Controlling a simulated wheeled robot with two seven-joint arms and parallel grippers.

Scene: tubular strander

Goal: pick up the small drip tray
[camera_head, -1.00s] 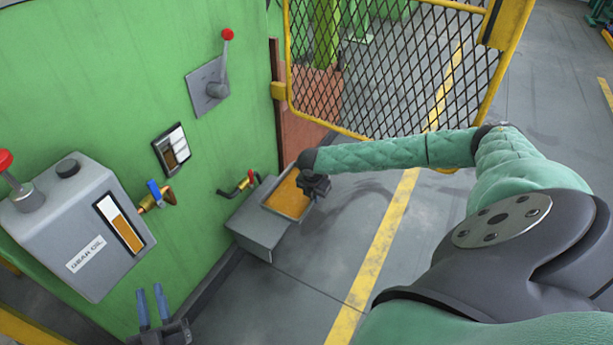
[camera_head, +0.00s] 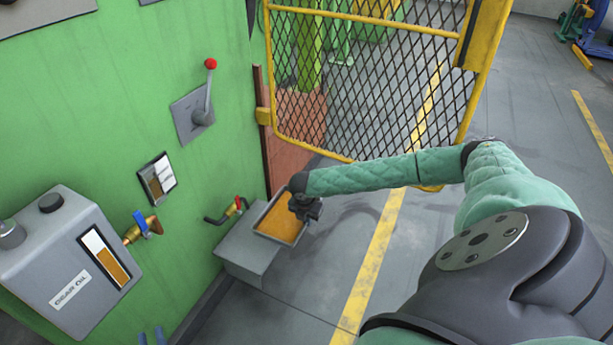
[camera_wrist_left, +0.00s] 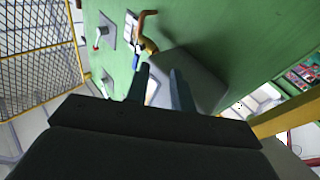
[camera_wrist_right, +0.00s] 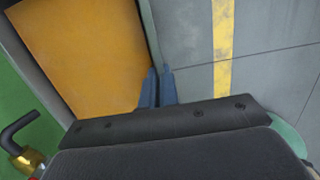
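The small drip tray (camera_head: 279,222) is a shallow grey tray with an orange-brown inside, on or just beside a grey box-shaped step at the foot of the green machine. In the right wrist view the drip tray (camera_wrist_right: 85,45) fills the upper left. My right gripper (camera_head: 305,212) is at its right side, fingers down. In the right wrist view my right gripper (camera_wrist_right: 159,70) has its blue fingers close together, with the tray's rim between them. My left gripper (camera_head: 151,332) barely shows at the bottom edge; in its wrist view (camera_wrist_left: 158,76) its fingers are apart and empty.
A grey gear oil tank (camera_head: 72,262) hangs on the green wall, with a brass valve (camera_head: 141,228) beside it. A red-handled drain tap (camera_head: 232,209) sticks out just left of the tray. A yellow mesh gate (camera_head: 365,85) stands behind. Open floor lies right.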

